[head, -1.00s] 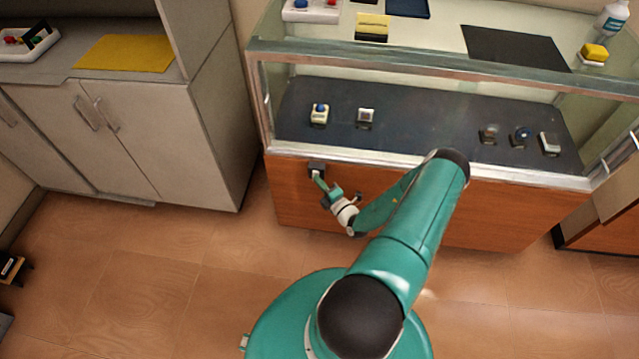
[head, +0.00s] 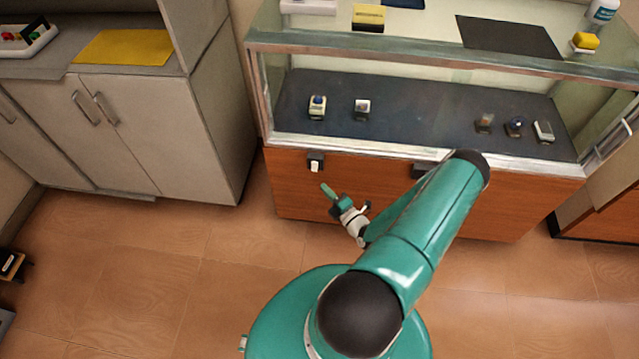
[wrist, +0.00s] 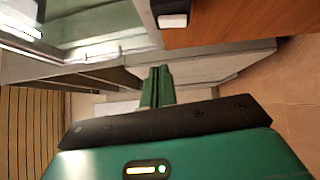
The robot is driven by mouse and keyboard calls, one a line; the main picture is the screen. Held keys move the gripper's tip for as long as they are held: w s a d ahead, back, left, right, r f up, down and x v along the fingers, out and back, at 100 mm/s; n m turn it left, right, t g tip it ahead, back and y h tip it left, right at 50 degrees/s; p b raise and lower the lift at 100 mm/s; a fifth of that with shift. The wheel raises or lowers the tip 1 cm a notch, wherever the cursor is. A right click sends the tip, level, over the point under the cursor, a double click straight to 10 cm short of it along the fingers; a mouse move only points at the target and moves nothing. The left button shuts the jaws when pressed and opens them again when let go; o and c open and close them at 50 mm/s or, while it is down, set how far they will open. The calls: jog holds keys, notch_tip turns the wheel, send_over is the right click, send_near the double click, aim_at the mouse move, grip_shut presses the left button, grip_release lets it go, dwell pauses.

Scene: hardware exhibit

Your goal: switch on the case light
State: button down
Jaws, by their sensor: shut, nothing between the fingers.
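The switch (head: 315,162) is a small dark plate with a white rocker on the wooden front panel of the glass display case (head: 420,150), below its left part. It also shows in the wrist view (wrist: 173,20), near the top edge. My gripper (head: 324,187) is shut and empty, just below and slightly right of the switch, with a gap between them. Its green fingers are pressed together in the wrist view (wrist: 158,72). I cannot tell which way the rocker is tipped, nor clearly whether the case is lit.
A dark fitting (head: 421,170) on the front panel is partly behind my arm. A grey cabinet (head: 150,140) stands at left.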

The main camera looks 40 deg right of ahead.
jog(key=shift+s+a+r, duration=0.1)
jog(key=shift+s, duration=1)
jog(key=shift+s+a+r, duration=0.1)
jog(key=shift+s, duration=0.95)
jog(key=w+a+r+n+g+y, duration=0.3)
jog(key=a+r+n+g+y, duration=0.5)
jog(key=r+n, duration=0.6)
jog(key=w+a+r+n+g+y, duration=0.5)
jog(key=a+r+n, duration=0.6)
jog(key=n, duration=0.5)
jog(key=s+a+r+n+h, duration=0.3)
jog(key=s+r+n, duration=0.1)
jog(key=r+n, duration=0.4)
jog(key=s+a+r+n+h, duration=0.4)
jog(key=r+n, duration=0.4)
jog(key=s+a+r+n+h, duration=0.4)
jog(key=s+r+n, duration=0.1)
jog(key=r+n, duration=0.3)
jog(key=shift+r+n, duration=0.25)
jog(key=shift+n, duration=0.05)
